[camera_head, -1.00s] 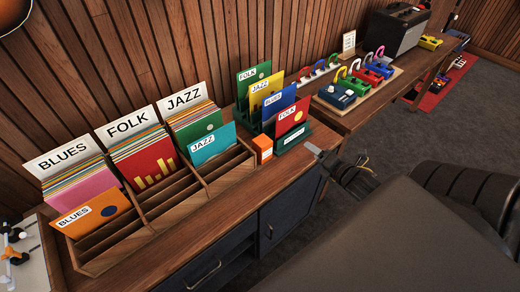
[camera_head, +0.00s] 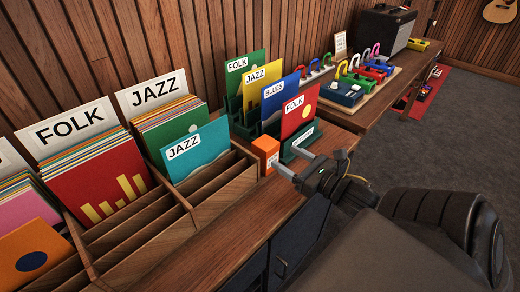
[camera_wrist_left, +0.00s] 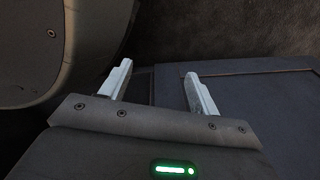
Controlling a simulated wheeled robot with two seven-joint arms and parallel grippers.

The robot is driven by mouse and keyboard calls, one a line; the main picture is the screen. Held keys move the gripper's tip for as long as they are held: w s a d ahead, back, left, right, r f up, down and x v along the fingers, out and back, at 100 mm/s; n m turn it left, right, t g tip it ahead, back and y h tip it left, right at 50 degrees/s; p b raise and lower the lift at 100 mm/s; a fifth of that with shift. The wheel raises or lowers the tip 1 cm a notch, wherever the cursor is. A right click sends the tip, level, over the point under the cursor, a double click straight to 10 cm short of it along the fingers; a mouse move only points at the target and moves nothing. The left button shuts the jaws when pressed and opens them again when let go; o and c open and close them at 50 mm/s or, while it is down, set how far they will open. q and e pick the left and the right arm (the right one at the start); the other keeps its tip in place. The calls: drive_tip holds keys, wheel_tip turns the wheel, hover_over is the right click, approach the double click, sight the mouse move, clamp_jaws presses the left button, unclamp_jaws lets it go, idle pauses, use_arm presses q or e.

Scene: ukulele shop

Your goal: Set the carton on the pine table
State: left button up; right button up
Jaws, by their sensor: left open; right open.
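A small orange carton (camera_head: 265,152) with a white label stands upright on the wooden top of a dark blue cabinet (camera_head: 228,232), just right of the record rack. My right gripper (camera_head: 287,160) is open beside the carton, its two pale fingers pointing toward it from the right. I cannot tell whether a fingertip touches it. My left gripper (camera_wrist_left: 157,78) shows only in the left wrist view, open with nothing between its fingers. No table here is clearly the pine one; a wooden table (camera_head: 380,107) stands beyond the cabinet.
A wooden record rack (camera_head: 150,225) fills the cabinet's left part. A green stand (camera_head: 290,152) with record sleeves is close behind the carton. Colourful pedals (camera_head: 345,94) and a black amplifier (camera_head: 386,28) occupy the far table. The grey floor at right is open.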

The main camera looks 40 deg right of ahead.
sight(261, 140)
drive_tip(key=shift+w, duration=0.15)
use_arm(q)
drive_tip(key=w+d+r+b, duration=0.2)
drive_tip(key=w+r, duration=0.1)
drive_tip(key=w, duration=0.1)
use_arm(e)
drive_tip(key=shift+w, duration=1.15)
drive_tip(key=shift+w+a+r+p, duration=0.1)
drive_tip(key=shift+w+p, duration=0.2)
drive_tip(key=shift+w, duration=0.75)
drive_tip(key=shift+w+a, duration=0.1)
drive_tip(key=shift+w, duration=0.3)
drive_tip(key=shift+w+r, duration=0.1)
drive_tip(key=shift+w, duration=0.05)
drive_tip(key=w, duration=0.1)
drive_tip(key=w+p, duration=0.1)
drive_tip(key=w, duration=0.2)
drive_tip(key=shift+w+a+r+p, duration=0.15)
drive_tip(key=shift+a+r+p, duration=0.05)
drive_tip(key=shift+r+p, duration=0.1)
drive_tip(key=shift+w+f, duration=0.15)
drive_tip(key=shift+w, duration=0.15)
use_arm(q)
drive_tip(key=s+f, duration=0.1)
drive_tip(key=s+a+f, duration=0.2)
drive_tip(key=s, duration=0.1)
